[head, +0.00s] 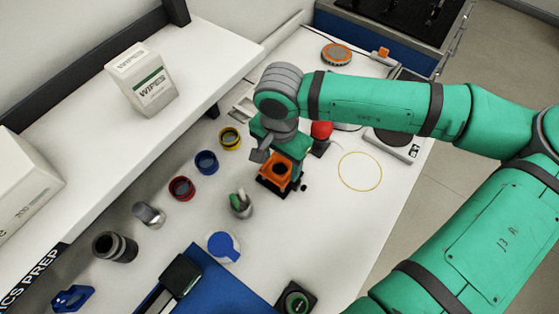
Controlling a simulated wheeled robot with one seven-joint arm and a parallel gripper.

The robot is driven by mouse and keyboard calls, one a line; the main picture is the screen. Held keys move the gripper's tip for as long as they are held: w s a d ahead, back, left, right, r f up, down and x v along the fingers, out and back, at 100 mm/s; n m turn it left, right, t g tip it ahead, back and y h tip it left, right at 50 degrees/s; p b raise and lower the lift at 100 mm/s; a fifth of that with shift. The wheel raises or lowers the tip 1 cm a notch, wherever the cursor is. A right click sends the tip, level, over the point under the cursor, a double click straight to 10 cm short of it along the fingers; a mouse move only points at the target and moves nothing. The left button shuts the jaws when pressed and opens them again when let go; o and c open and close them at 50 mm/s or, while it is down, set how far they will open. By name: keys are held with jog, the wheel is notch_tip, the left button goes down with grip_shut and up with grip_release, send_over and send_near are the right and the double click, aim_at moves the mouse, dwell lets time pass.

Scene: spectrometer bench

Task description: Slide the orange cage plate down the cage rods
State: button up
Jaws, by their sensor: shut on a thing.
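The orange cage plate (273,176) is a square orange piece with a dark round opening. It sits low over a dark base (267,186) on the white bench. My gripper (277,158) comes down from above at the plate's upper edge and is shut on it. The fingertips are partly hidden by the wrist and the plate. The cage rods cannot be made out clearly at this size, so I cannot tell how far down them the plate sits.
Yellow (230,138), blue (206,162) and red (181,188) rings lie to the left. A red-topped object (321,131) is just right of my gripper. The bench around the yellow loop (360,154) is mostly clear.

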jog(key=shift+f, duration=0.3)
jog(key=shift+r, duration=0.2)
jog(key=shift+r, duration=1.6)
jog(key=shift+f, duration=1.55)
dwell(1.8)
jog(key=shift+r, duration=1.55)
jog(key=shift+f, duration=0.8)
